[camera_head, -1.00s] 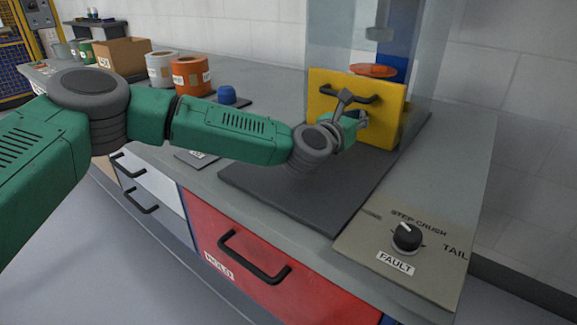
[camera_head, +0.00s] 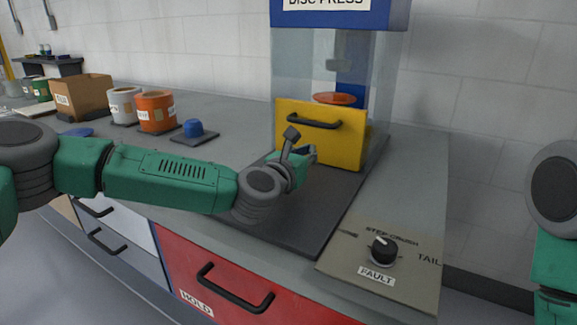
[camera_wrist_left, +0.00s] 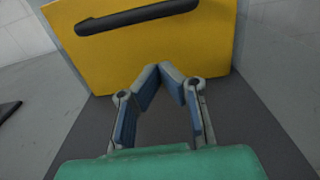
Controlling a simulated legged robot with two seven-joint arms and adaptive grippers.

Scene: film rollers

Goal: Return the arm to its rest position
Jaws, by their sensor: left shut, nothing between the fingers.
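My left arm comes in from the left in the head view and reaches across the bench. My left gripper (camera_head: 309,153) is just in front of the yellow door (camera_head: 345,150) of the disc press (camera_head: 340,14), below its black handle (camera_head: 314,122). In the left wrist view the two fingertips (camera_wrist_left: 160,73) are brought together with nothing between them, and the yellow door (camera_wrist_left: 150,50) with its handle (camera_wrist_left: 135,16) stands beyond. The gripper looks apart from the handle. Only part of my right arm shows at the right edge; its gripper is out of view.
A dark base plate (camera_head: 330,200) lies under my gripper. A panel with a black knob (camera_head: 384,250) is at the front right. An orange pot (camera_head: 156,111), a grey pot (camera_head: 124,104), a blue knob-like piece (camera_head: 193,128) and a cardboard box (camera_head: 80,97) stand at the left. A red drawer (camera_head: 240,285) is below.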

